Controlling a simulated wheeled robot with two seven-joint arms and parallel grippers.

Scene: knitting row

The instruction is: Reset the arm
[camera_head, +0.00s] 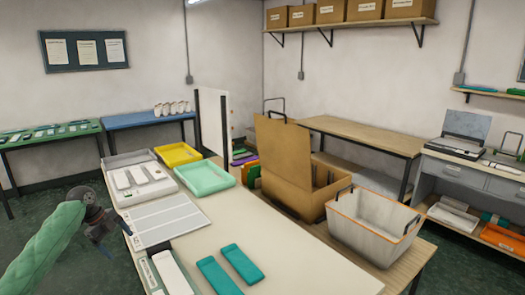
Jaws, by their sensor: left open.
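My left arm, in a green sleeve, comes in from the lower left. Its dark left gripper (112,228) is open and appears empty, at the left edge of the pale worktable (296,254). It is beside a grey-white lined sheet (160,219) on that table; I cannot tell whether it touches anything. My right gripper is not in view.
On the worktable are two teal strips (241,263), a mint tray (206,177), a yellow tray (178,154) and a grey tray with white pieces (140,183). A cardboard box (292,167) and a white basket (372,228) stand to the right. The table's front right is bare.

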